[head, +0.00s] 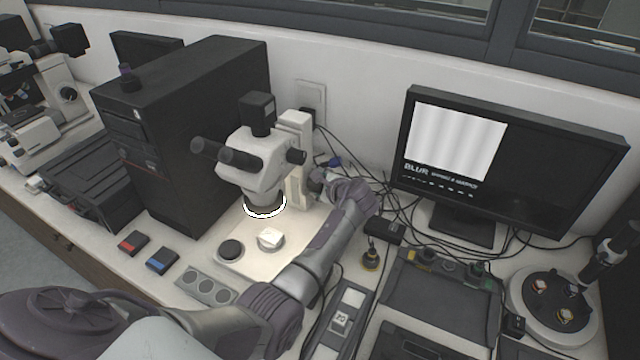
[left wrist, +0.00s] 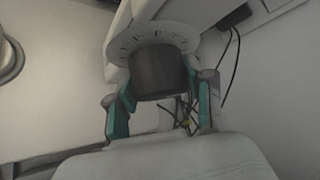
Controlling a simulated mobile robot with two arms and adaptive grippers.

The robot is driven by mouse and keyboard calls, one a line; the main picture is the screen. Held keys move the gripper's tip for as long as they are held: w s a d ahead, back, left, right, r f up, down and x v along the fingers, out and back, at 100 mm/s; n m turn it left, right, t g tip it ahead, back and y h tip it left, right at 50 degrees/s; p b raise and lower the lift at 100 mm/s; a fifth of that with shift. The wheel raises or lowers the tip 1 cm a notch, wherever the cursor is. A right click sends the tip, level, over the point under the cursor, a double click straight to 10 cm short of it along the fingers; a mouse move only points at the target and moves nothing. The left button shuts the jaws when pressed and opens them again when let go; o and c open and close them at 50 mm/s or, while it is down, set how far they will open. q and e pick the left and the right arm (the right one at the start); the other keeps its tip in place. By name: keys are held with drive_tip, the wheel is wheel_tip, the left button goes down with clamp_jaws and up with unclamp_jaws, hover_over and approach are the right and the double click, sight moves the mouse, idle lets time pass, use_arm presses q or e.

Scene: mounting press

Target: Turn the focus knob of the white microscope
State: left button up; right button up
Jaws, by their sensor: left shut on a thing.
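The white microscope (head: 262,160) stands on its pale base left of centre in the head view, with a lit ring under its head. My left gripper (head: 322,181) is at the right side of its column, and my arm hides part of this area. In the left wrist view the focus knob (left wrist: 160,72) is a dark cylinder in front of a pale graduated disc (left wrist: 150,38). The teal-padded fingers of the left gripper (left wrist: 160,103) stand on either side of the knob, shut on it. My right gripper is not in view.
A monitor (head: 558,150) at the right shows a striped pale picture and the word BLUR. A black computer case (head: 215,130) stands left of the microscope. Loose cables (head: 385,195) lie behind my arm. A small light block on a round holder (head: 271,243) sits on the microscope base.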

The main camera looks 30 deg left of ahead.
use_arm(q)
drive_tip(key=o, duration=1.2)
drive_tip(key=shift+c, duration=0.2)
drive_tip(key=v, duration=1.2)
